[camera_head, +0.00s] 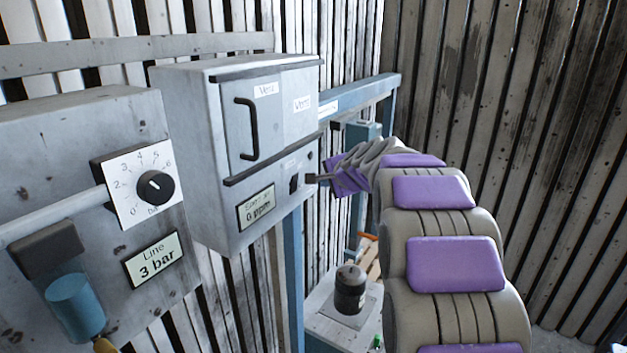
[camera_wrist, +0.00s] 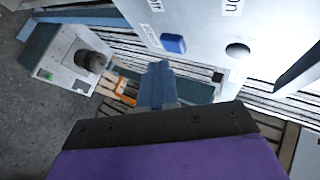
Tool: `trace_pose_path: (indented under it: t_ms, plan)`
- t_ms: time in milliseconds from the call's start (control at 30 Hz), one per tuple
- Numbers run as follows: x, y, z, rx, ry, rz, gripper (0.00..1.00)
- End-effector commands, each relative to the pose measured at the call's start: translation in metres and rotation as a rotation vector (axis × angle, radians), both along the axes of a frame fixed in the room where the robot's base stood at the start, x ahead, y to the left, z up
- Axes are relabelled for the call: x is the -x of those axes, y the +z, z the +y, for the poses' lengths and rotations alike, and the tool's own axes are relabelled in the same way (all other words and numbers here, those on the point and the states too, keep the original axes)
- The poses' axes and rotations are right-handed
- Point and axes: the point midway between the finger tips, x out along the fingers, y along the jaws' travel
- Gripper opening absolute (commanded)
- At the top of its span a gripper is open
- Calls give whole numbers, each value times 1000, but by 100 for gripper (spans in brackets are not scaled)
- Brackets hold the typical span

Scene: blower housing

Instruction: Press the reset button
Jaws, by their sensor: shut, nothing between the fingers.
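A grey box (camera_head: 225,150) on the slatted wall carries controls at its lower right. The head view shows a small black switch (camera_head: 294,183) there. The wrist view shows a blue button-like part (camera_wrist: 173,44) beside a small label, and a dark round part (camera_wrist: 237,50) on the pale face. I cannot read which is the reset button. My gripper (camera_head: 314,178) is shut and empty, its tip close to the box's lower right edge; contact cannot be told. In the wrist view my shut fingers (camera_wrist: 160,68) point up the picture, below the blue part and apart from it in the picture.
A black handle (camera_head: 247,128) and a dark ledge (camera_head: 270,160) stick out from the box. Left of it is a panel with a dial (camera_head: 155,187) and a pipe (camera_head: 50,217). A pale pedestal with a dark cylinder (camera_head: 350,289) stands below. Blue posts (camera_head: 292,280) stand near.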

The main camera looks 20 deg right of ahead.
Motion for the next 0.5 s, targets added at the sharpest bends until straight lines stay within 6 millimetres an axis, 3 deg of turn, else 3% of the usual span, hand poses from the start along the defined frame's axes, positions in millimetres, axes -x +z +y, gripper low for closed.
trace_pose_path:
  t_ms: [500]
  plan:
    - [31,1,-25,0,-3,-3,0]
